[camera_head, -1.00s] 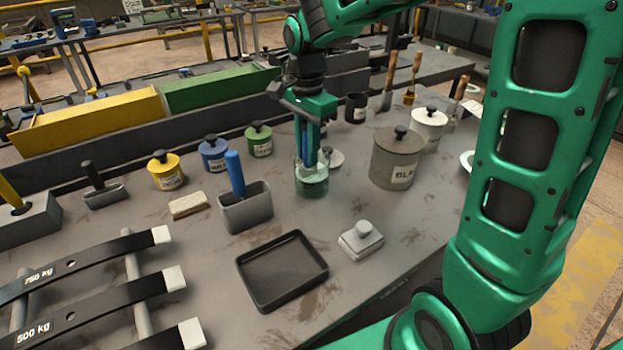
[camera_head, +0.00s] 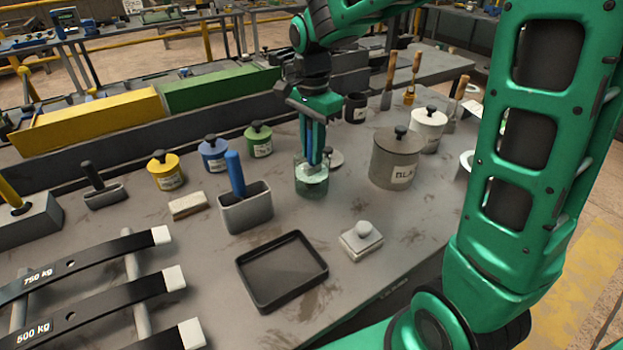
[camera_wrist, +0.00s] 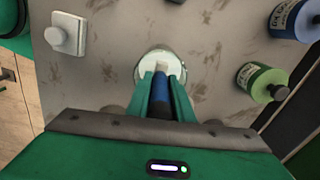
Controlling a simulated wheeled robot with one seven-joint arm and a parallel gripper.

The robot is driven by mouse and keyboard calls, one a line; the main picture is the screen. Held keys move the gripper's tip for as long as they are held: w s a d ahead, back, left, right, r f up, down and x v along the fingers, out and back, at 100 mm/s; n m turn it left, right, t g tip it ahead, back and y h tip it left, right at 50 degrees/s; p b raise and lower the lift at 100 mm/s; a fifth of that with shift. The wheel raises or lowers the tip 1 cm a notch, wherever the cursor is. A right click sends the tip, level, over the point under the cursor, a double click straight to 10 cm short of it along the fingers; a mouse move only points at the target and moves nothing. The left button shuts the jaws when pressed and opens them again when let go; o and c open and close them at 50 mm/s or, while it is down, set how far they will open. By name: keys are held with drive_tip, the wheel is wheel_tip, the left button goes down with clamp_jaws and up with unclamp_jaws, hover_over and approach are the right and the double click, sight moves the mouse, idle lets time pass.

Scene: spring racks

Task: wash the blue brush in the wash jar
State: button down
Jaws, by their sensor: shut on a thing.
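My gripper (camera_head: 311,150) points down over the glass wash jar (camera_head: 312,182), shut on the handle of the blue brush (camera_head: 309,138). The brush is upright, its lower end inside the jar's mouth. In the wrist view, the gripper fingers (camera_wrist: 165,84) flank the blue brush (camera_wrist: 163,84), with the pale jar rim (camera_wrist: 153,62) around its end. How deep the bristles reach is hard to tell.
A grey holder (camera_head: 247,208) with another blue handle stands left of the jar. A large grey pot (camera_head: 392,165) stands to its right. Yellow (camera_head: 166,175), blue (camera_head: 214,158) and green (camera_head: 258,143) lidded pots stand behind left. A black tray (camera_head: 270,285) lies in front.

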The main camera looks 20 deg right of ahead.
drive_tip(key=shift+r, duration=0.15)
drive_tip(key=shift+r, duration=3.65)
drive_tip(key=shift+r, duration=3)
drive_tip(key=shift+s, duration=0.1)
